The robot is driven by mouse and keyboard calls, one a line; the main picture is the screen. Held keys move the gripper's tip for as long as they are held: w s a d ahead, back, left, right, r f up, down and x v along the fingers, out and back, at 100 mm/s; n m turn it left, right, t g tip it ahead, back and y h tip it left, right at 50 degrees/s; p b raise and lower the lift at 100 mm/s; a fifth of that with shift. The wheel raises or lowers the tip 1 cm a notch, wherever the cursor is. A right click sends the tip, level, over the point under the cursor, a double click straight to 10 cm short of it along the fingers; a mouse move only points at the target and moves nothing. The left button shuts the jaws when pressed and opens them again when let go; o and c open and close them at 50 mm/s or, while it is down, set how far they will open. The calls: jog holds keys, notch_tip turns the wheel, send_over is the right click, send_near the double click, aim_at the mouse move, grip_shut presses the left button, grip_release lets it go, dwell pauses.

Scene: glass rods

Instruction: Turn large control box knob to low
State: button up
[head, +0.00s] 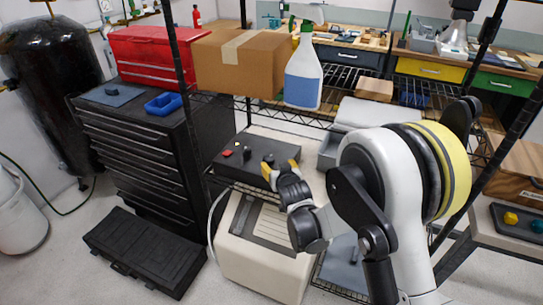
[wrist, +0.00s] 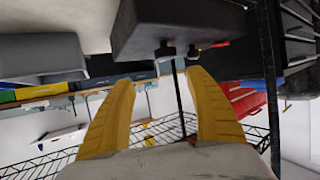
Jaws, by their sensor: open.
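The dark grey control box (head: 262,143) sits on the wire shelf in the head view, with a red part and small black knobs on its upper face. In the wrist view the box (wrist: 180,27) is at the top, with two dark knobs on its lower edge, a nearer knob (wrist: 165,51) and another knob (wrist: 193,51), and a red part beside them. My gripper (head: 279,164) is at the box's front right. The knobs appear beyond the fingertips. Knob markings are unreadable.
A cream machine (head: 262,255) stands below the box. A cardboard box (head: 240,65) and spray bottle (head: 303,75) are on the shelf above. Black rack posts and a black tool chest (head: 140,135) flank the left. Another panel (head: 515,220) with coloured knobs is at right.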

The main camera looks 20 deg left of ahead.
aim_at(269, 159)
jog(key=b+x, duration=0.1)
jog(key=x, duration=0.2)
jog(key=b+x, duration=0.1)
jog(key=x, duration=0.3)
jog(key=s+a+f+b+x, duration=0.1)
jog(key=x, duration=0.3)
jog(key=shift+b, duration=0.35)
jog(key=shift+w+a, duration=0.2)
jog(key=shift+w, duration=0.05)
jog(key=shift+c, duration=0.6)
jog(key=c, duration=1.1)
